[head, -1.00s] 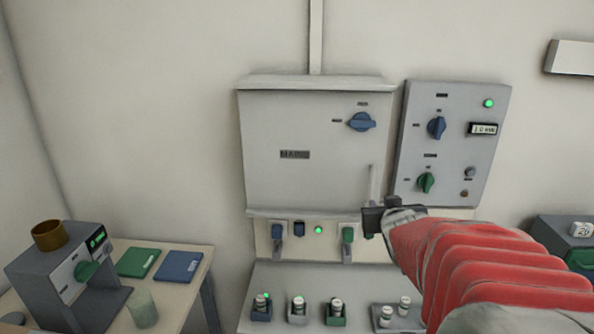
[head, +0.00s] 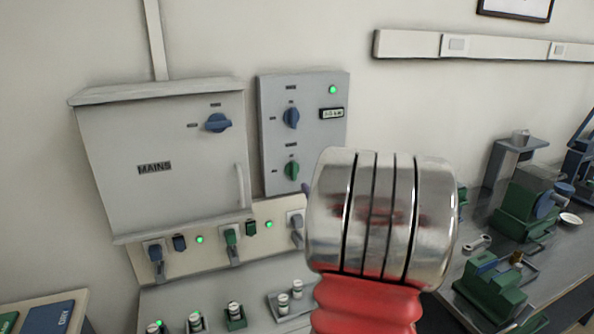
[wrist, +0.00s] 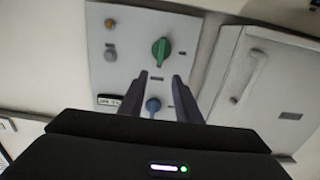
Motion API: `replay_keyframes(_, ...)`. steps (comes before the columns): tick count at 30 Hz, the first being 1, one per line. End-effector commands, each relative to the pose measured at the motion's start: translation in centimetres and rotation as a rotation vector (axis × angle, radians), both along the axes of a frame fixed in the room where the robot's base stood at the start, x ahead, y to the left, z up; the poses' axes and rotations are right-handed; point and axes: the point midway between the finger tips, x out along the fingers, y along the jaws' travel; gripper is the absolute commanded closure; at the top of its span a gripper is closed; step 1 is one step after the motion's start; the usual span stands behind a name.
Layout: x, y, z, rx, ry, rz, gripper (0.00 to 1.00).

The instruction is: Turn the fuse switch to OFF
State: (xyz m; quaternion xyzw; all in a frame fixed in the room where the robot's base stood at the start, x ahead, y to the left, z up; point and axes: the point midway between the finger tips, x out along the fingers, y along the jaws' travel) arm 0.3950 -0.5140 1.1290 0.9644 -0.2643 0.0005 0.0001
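The labels are too small to tell which control is the fuse switch. A grey wall panel (head: 335,140) carries a blue knob (head: 291,118) above a green knob (head: 292,170). The wrist view shows this panel upside down, with the green knob (wrist: 161,50) and the blue knob (wrist: 153,105). My gripper (wrist: 160,76) is open and empty, its two fingers spread in front of the panel. The fingers appear around the blue knob in that view, but I cannot tell the gap in depth.
The MAINS cabinet (head: 150,195), with its own blue knob (head: 218,123) and a handle (head: 240,186), hangs left of the panel. Lever switches, including a blue lever (head: 156,253) and a green lever (head: 231,240), sit below it. A bench (head: 560,250) with equipment stands at right.

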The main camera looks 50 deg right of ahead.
Motion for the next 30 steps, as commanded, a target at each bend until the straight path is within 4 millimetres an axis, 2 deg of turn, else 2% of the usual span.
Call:
replay_keyframes(5,0.3,-0.2,0.0,0.001,0.001,0.0,0.7)
replay_keyframes(11,1.8,-1.1,0.0,0.001,0.001,0.0,0.7)
replay_keyframes(30,10.1,-6.0,0.0,0.0,0.001,-0.001,0.7)
